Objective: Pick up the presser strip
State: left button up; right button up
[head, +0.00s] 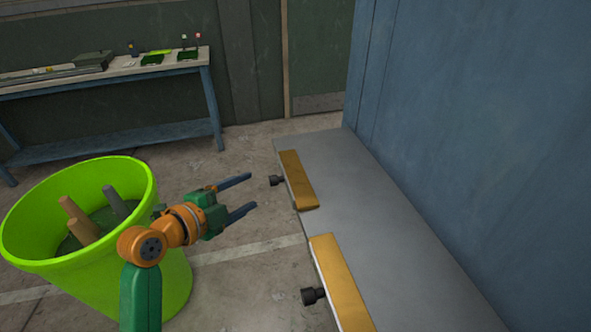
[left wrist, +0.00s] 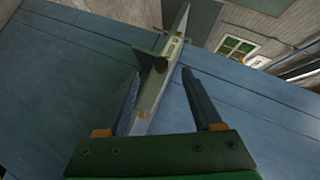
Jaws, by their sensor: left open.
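Two yellow strips, each with a black knob on its near side, lie along the left edge of a grey plate in the head view: a far strip (head: 298,178) and a near strip (head: 340,285). The frames do not tell which is called the presser strip. My left gripper (head: 253,192) is open and empty, just left of the far strip and its knob (head: 277,180), its fingers pointing at them with a gap between. In the left wrist view a pale strip-like edge (left wrist: 174,52) with a dark knob (left wrist: 159,64) shows between and beyond the open fingers (left wrist: 160,76). My right gripper is not in view.
A lime-green bin (head: 150,195) holding several rods stands beside my left arm. A blue wall (head: 470,120) rises behind the grey plate (head: 385,235). A blue-legged bench (head: 100,75) with small items stands at the back left. Floor between bin and plate is clear.

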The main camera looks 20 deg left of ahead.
aim_at(288, 178)
pick_arm(q)
jog(key=p+x, duration=0.2)
jog(key=x, duration=0.5)
jog(key=shift+d, duration=0.4)
jog(key=shift+s, duration=0.1)
jog(key=shift+c, duration=0.4)
jog(key=shift+s+a+r, duration=0.1)
jog(key=shift+a, duration=0.05)
grip_shut()
